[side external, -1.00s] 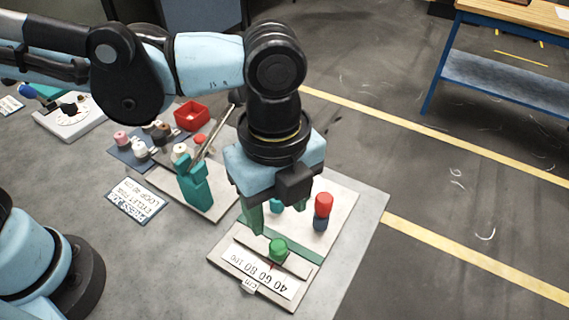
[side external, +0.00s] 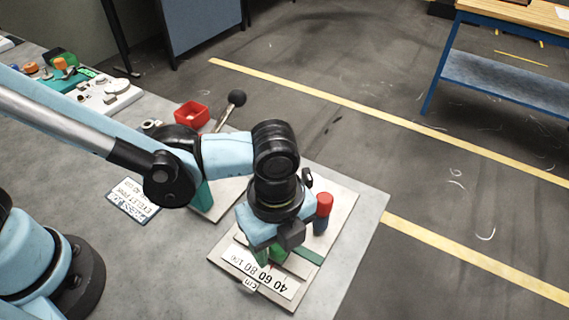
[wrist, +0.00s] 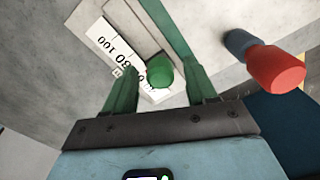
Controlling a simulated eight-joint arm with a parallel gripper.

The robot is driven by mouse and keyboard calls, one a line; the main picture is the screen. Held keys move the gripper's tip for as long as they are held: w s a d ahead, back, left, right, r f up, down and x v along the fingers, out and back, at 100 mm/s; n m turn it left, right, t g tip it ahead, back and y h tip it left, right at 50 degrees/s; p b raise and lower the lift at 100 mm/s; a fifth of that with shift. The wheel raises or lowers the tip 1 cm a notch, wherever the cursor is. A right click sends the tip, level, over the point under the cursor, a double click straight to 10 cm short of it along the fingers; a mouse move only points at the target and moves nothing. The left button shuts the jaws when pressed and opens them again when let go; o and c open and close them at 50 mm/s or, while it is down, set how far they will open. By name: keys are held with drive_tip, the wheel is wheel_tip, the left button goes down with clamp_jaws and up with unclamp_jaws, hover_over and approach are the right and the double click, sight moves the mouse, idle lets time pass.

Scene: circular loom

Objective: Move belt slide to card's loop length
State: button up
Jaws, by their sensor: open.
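The belt slide's round green knob (wrist: 159,70) stands over the white number scale (wrist: 108,42) on the pale belt board (side external: 340,215). My gripper (wrist: 161,84) is open and low over the board, its green fingers on either side of the knob; I cannot tell whether they touch it. In the side view my gripper (side external: 266,252) hides most of the knob. The scale (side external: 258,275) shows 40, 60, 80 and 100 with a cm tag. The white card (side external: 133,199) lies left of the boards; its small inverted print is hard to read.
A red-topped blue peg (side external: 324,206) stands on the board close behind my gripper. A press lever with a black ball (side external: 237,97) and a red tray (side external: 191,114) are at the back left. The table's right edge is near the board.

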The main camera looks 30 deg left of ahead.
clamp_jaws()
idle(1.4)
